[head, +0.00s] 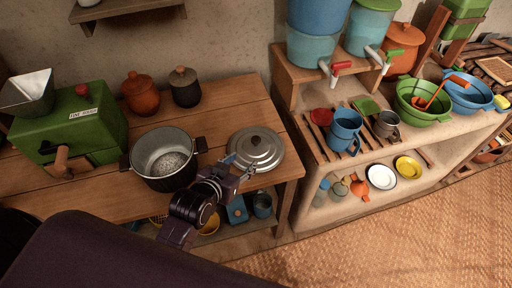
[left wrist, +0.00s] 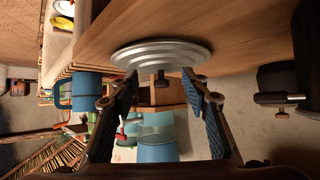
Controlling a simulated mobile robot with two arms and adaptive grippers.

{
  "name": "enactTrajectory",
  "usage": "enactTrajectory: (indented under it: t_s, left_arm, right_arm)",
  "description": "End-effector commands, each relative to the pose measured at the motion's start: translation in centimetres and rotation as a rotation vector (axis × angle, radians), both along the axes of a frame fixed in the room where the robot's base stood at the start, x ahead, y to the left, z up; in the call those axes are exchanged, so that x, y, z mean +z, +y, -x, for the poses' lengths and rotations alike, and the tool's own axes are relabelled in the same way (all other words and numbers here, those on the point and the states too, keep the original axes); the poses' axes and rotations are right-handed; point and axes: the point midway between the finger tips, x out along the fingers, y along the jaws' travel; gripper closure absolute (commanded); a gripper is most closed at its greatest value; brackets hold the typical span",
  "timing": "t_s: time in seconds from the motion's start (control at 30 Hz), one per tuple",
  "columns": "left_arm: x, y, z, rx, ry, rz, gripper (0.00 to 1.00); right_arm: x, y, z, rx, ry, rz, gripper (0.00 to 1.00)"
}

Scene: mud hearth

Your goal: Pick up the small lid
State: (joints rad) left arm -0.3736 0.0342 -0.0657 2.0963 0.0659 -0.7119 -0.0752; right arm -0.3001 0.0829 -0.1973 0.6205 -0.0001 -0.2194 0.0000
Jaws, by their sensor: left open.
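The small lid (head: 266,151) is round, silver and stepped, with a dark knob on top. It lies flat on the wooden table, right of the pot. My left gripper (head: 240,167) is at the lid's near-left side in the head view, open and empty. In the left wrist view, the lid (left wrist: 160,52) is ahead, with its knob (left wrist: 160,80) showing in the gap between the two spread fingertips of my left gripper (left wrist: 160,84). Whether a fingertip touches the lid, I cannot tell. My right gripper is not in view.
A metal pot (head: 167,158) with dark handles stands left of the lid. A green mill (head: 72,128), an orange jar (head: 140,96) and a black jar (head: 186,90) stand further left and behind. The table (head: 230,100) is bare behind the lid. A shelf unit (head: 290,97) is to the right.

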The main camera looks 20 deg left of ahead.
Motion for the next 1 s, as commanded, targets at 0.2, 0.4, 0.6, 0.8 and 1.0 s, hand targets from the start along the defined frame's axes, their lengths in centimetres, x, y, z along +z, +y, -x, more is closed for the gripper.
enactTrajectory:
  t_s: [0.2, 0.4, 0.6, 0.8, 1.0]
  left_arm:
    - [1.8, 0.1, -3.6, 0.022, -0.152, 0.025, 0.57]
    - [1.5, 0.0, -5.6, 0.024, -0.169, 0.025, 0.57]
    - [0.7, -0.6, -7.3, 0.024, -0.166, 0.027, 0.57]
    - [-0.3, -1.2, -9.8, 0.024, -0.167, 0.025, 0.57]
    - [-0.9, -1.2, -10.8, 0.024, -0.165, 0.025, 0.57]
  right_arm:
    - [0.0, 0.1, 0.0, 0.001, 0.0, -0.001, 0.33]
    - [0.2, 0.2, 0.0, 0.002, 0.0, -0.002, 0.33]
    - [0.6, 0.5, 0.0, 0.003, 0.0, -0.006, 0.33]
    - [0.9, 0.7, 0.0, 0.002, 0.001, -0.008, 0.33]
    - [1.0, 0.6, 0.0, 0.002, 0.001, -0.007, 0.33]
